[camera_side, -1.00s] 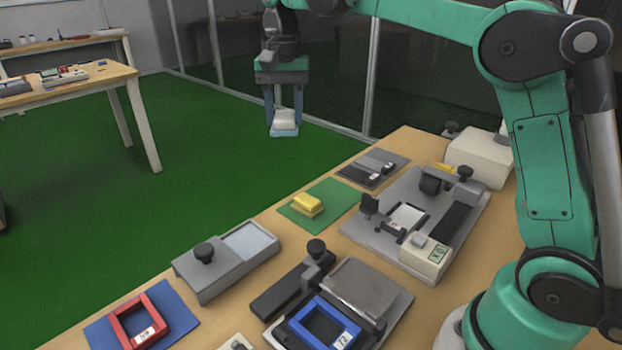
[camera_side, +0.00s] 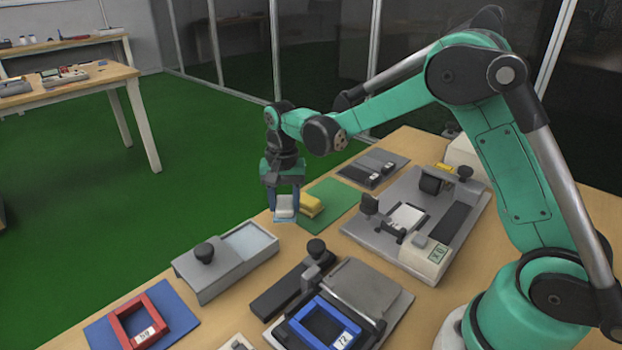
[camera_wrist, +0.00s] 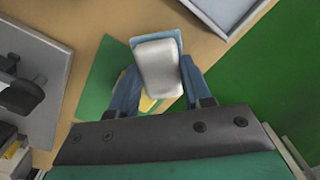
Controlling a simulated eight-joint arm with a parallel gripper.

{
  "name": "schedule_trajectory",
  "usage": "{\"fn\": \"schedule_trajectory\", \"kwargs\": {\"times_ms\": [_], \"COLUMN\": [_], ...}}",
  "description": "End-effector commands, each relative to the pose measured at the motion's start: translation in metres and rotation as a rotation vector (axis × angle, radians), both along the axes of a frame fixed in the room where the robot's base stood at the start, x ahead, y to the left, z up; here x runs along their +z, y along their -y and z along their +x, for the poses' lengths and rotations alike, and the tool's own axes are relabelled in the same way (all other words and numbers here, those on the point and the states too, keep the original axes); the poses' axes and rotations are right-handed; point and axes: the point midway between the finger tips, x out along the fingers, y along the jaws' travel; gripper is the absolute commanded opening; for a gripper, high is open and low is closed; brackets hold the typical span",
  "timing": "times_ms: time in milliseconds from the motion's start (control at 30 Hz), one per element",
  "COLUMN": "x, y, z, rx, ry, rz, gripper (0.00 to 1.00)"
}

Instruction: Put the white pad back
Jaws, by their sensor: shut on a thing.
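My gripper (camera_side: 284,206) is shut on the white pad (camera_side: 285,202), which has a light blue layer on its underside. The pad is held above the table's far edge, left of the yellow pad (camera_side: 312,205) on the green mat (camera_side: 338,199). In the wrist view the white pad (camera_wrist: 157,65) sits between my two blue fingers and partly hides the yellow pad (camera_wrist: 147,103) below. A grey tray with a pale blue recessed area (camera_side: 249,241) and a black knob (camera_side: 204,252) stands nearer the camera; its corner also shows in the wrist view (camera_wrist: 232,12).
A grey fixture (camera_side: 440,215) with clamps and a display stands right of the green mat. A press with a blue frame (camera_side: 324,322) is at the front. A red frame (camera_side: 137,322) lies on a blue mat (camera_side: 180,309) at front left. A dark grey plate (camera_side: 373,169) lies behind.

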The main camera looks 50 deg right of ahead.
Motion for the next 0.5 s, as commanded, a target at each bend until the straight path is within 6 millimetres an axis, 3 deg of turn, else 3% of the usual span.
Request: {"fn": "schedule_trajectory", "kwargs": {"times_ms": [167, 500], "x": [-0.022, -0.025], "y": [0.000, 0.000], "z": [0.000, 0.000], "rx": [0.000, 0.000], "ry": [0.000, 0.000], "rz": [0.000, 0.000], "gripper": [0.00, 0.00]}}
